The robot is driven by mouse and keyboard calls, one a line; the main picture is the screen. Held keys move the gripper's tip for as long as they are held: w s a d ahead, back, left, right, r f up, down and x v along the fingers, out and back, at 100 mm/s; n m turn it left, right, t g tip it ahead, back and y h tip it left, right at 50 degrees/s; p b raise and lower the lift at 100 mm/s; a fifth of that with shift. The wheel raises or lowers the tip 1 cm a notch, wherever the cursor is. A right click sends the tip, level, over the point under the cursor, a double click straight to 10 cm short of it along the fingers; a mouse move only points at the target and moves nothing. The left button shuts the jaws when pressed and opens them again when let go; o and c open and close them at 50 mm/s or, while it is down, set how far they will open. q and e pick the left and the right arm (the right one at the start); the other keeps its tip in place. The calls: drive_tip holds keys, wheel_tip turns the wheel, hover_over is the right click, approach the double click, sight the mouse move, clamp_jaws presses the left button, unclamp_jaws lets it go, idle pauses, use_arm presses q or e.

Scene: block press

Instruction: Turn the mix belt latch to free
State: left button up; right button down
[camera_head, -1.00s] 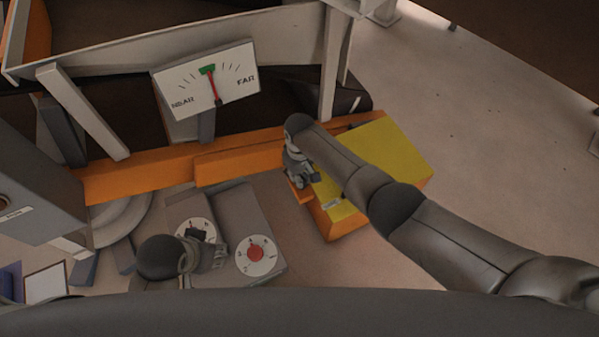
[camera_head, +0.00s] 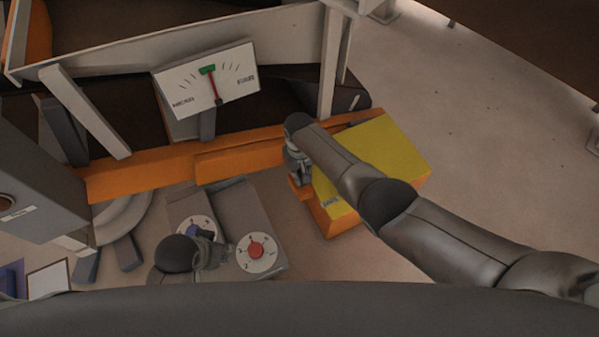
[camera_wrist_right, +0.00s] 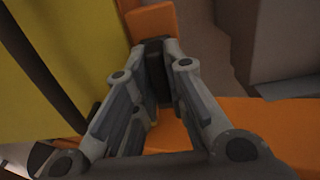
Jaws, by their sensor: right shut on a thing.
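My right gripper (camera_head: 300,182) reaches down beside the yellow-topped orange box. In the right wrist view its fingers (camera_wrist_right: 158,52) are shut on a small dark upright piece, probably the mix belt latch (camera_wrist_right: 155,72), by an orange part. The fingers hide much of it, and I see no label that names it or shows its setting. In the head view the latch is hidden by the gripper. My left gripper (camera_head: 222,252) hangs over the grey panel, between the two dials. Its fingers are too small to read.
The grey panel has a dial with a red knob (camera_head: 256,251) and one with a blue knob (camera_head: 194,230). The yellow-topped box (camera_head: 385,150) stands under my right forearm. A near-far gauge (camera_head: 206,88) stands behind the orange rail (camera_head: 140,177). Floor at right is clear.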

sight(300, 174)
drive_tip(key=c, duration=1.5)
unclamp_jaws()
drive_tip(key=shift+r, duration=0.15)
drive_tip(key=shift+r, duration=0.6)
wheel_tip(300, 174, up, 10)
drive_tip(key=shift+r, duration=0.25)
